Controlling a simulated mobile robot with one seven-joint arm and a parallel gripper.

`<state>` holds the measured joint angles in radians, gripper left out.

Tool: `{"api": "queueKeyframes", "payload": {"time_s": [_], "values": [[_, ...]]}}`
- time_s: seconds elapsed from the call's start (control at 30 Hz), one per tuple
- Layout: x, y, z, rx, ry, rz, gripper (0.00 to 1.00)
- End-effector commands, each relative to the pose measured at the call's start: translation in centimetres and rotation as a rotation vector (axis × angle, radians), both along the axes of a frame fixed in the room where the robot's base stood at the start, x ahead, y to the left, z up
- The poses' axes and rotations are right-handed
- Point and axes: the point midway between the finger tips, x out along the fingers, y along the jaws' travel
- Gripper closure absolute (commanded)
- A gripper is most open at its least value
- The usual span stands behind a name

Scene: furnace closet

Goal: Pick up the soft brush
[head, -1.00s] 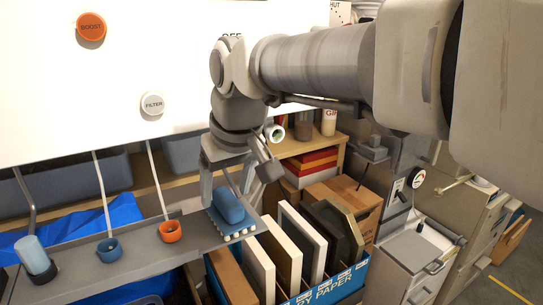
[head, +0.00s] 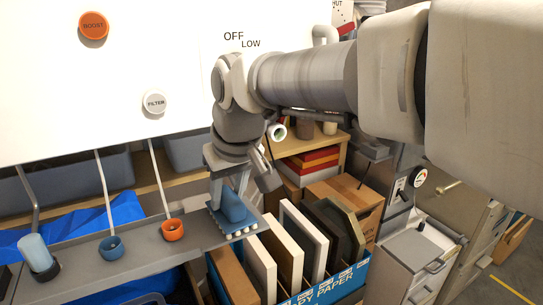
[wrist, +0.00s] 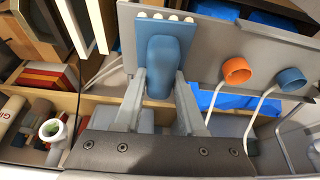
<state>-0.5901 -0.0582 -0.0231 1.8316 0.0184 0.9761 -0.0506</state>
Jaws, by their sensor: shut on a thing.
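The soft brush (head: 231,208) is a blue brush with a rounded handle on a flat blue base with white bristle tufts along its edge. It lies at the right end of the grey ledge, and I cannot tell whether it is lifted. In the wrist view the brush (wrist: 166,45) sits between the fingers, its tufts at the top. My gripper (head: 229,198) reaches down from above and is shut on the brush handle. The fingers also show in the wrist view (wrist: 160,85), one on each side of the handle.
A blue box with upright panels (head: 330,285) is just right of the brush. A white panel with knobs rises behind.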

Motion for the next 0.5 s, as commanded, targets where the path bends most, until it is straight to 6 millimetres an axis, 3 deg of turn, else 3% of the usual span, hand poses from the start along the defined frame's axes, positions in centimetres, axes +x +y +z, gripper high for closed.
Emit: {"api": "queueKeyframes", "payload": {"time_s": [0.27,0.5], "values": [[0.0,0.0,0.3,0.001,-0.002,0.0,1.0],[0.1,0.1,2.5,0.003,-0.004,0.0,1.0]]}}
